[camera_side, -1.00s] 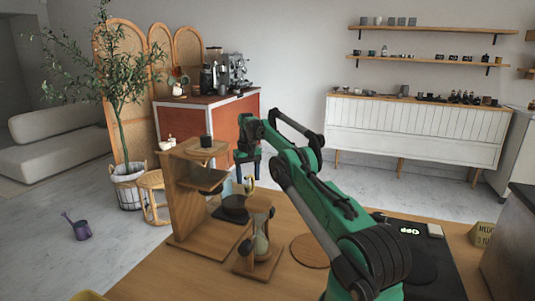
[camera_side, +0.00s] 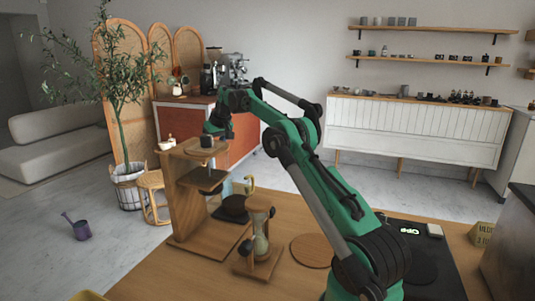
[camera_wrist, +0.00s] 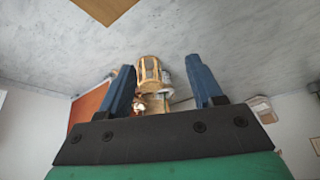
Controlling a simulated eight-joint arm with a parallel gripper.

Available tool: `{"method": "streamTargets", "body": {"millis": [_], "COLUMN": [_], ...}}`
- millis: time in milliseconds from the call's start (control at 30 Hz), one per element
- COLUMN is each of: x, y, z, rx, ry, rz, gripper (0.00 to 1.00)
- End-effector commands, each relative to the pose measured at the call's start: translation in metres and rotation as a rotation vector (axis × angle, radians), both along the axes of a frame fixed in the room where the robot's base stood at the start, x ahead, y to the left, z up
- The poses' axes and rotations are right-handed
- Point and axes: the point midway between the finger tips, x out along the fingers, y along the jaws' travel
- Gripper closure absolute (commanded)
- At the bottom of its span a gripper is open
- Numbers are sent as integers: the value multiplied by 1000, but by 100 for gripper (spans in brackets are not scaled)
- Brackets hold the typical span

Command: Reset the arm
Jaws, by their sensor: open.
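My green arm reaches up and over the wooden table (camera_side: 140,285) in the side view. My gripper (camera_side: 217,128) is raised beside the top of the wooden dripper stand (camera_side: 190,205), near a small dark cup (camera_side: 207,142) on its top disc. I cannot tell from this view whether it touches them, and its fingers are mostly hidden. In the wrist view the two blue fingers of my gripper (camera_wrist: 162,72) are wide apart with nothing held between them. They point out over the floor, towards a rattan stool seen beyond.
An hourglass-like glass in a wooden frame (camera_side: 260,235) and a round wooden board (camera_side: 312,250) are on the table. A black scale (camera_side: 408,231) lies at the right. A red cabinet (camera_side: 240,130) stands behind.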

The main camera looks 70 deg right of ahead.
Motion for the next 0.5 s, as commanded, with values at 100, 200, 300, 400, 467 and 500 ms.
{"method": "streamTargets", "body": {"millis": [100,200,300,400,467,500], "x": [34,49,48,36,23,11], "y": [36,69,107,150,177,197], "z": [50,90,121,132,129,124], "rx": [-144,-272,-368,-381,-354,-326], "ry": [-209,-376,-496,-543,-539,-526], "rz": [153,245,306,350,376,392], "gripper": [40,40,40,40,40,40]}}
